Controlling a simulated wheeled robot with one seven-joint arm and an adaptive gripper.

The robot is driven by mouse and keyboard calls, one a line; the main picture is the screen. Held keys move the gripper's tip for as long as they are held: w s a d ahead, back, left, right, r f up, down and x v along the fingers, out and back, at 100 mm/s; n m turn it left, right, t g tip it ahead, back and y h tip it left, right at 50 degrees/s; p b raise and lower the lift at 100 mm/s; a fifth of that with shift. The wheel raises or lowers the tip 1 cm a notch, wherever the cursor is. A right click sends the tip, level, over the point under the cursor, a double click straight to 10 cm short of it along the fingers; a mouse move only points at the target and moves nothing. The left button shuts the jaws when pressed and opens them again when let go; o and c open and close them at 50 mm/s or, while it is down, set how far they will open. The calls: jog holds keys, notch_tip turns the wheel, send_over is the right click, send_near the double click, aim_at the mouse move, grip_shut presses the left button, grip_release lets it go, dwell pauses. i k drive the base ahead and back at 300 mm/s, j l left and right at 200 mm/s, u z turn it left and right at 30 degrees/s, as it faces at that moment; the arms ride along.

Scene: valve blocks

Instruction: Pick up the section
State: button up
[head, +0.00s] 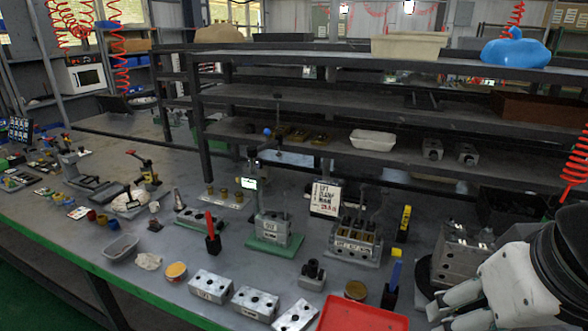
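Three metal valve sections with dark round holes lie in a row at the front edge of the bench: a left one (211,287), a middle one (255,303) and a right one (295,316). I cannot tell which one is the task's section. A larger metal block (460,254) stands at the right, just behind my arm. My gripper (447,311) is at the lower right, to the right of the red tray and apart from the three sections. Its fingers are small and partly cut off, so its opening is unclear.
A red tray (360,316) sits between the sections and my gripper. A blue-topped black holder (391,283) and a round tin (356,290) stand beside it. Fixtures on green (272,243) and grey (354,246) bases stand behind. Shelves (390,105) rise at the back.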

aim_at(273, 219)
jog(key=i+j+z, duration=0.25)
jog(key=j, duration=1.1)
jog(key=i+j+z, duration=0.25)
jog(key=j, duration=1.1)
jog(key=j+z, duration=0.25)
jog(key=j, duration=1.1)
